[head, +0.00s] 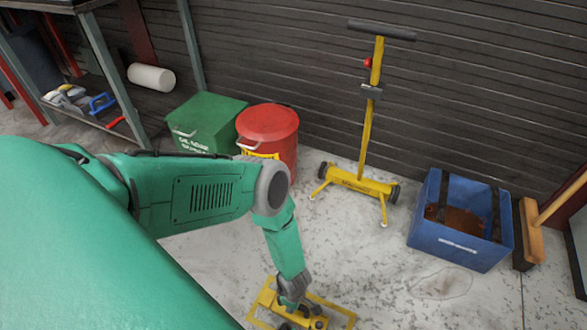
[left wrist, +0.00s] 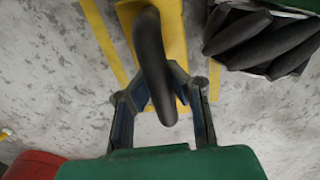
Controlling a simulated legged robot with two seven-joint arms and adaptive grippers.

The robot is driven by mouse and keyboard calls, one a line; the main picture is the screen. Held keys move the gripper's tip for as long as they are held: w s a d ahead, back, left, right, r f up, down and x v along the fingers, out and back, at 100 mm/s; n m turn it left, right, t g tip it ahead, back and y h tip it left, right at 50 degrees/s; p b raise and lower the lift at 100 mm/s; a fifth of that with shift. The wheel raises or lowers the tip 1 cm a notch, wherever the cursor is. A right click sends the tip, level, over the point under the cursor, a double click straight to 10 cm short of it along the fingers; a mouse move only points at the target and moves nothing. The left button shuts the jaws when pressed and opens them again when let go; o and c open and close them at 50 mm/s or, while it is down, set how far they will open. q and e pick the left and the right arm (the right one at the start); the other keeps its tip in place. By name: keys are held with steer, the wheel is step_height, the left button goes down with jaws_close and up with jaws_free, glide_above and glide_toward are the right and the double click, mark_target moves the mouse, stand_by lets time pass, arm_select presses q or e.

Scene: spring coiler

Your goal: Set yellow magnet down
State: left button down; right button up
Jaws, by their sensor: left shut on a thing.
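The yellow magnet (left wrist: 174,22) has a yellow body and a thick black handle (left wrist: 152,62). My left gripper (left wrist: 158,92) is shut on that handle, with one finger on each side in the left wrist view. In the head view my left gripper (head: 292,298) points down at the bottom edge, over the yellow magnet (head: 298,319), which is partly hidden by the gripper and cut off by the frame. Yellow lines (head: 338,308) on the floor lie around it. I cannot tell whether the magnet touches the floor. My right gripper is not in view.
A red drum (head: 268,128) and a green bin (head: 203,122) stand behind my arm. A yellow wheeled stand (head: 365,185) is by the wall, with a blue bin (head: 445,240) to its right. A container of black rods (left wrist: 255,38) is close by. Floor between is clear.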

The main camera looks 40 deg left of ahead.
arm_select(q)
steer(key=c, duration=1.6)
jaws_free()
steer(key=shift+c, duration=0.2)
step_height(320, 180, up, 11)
steer(key=p, duration=0.7)
steer(key=shift+r, duration=0.1)
steer(key=s+a+r+m, duration=0.1)
steer(key=s+r+m, duration=0.2)
steer(key=r+m, duration=0.4)
steer(key=s+a+r+m, duration=0.2)
steer(key=s+r+m, duration=0.2)
steer(key=r+m, duration=0.3)
steer(key=s+a+r+m, duration=0.2)
steer(key=s+r+m, duration=0.2)
steer(key=r, duration=1)
steer(key=m, duration=0.3)
steer(key=shift+t, duration=0.3)
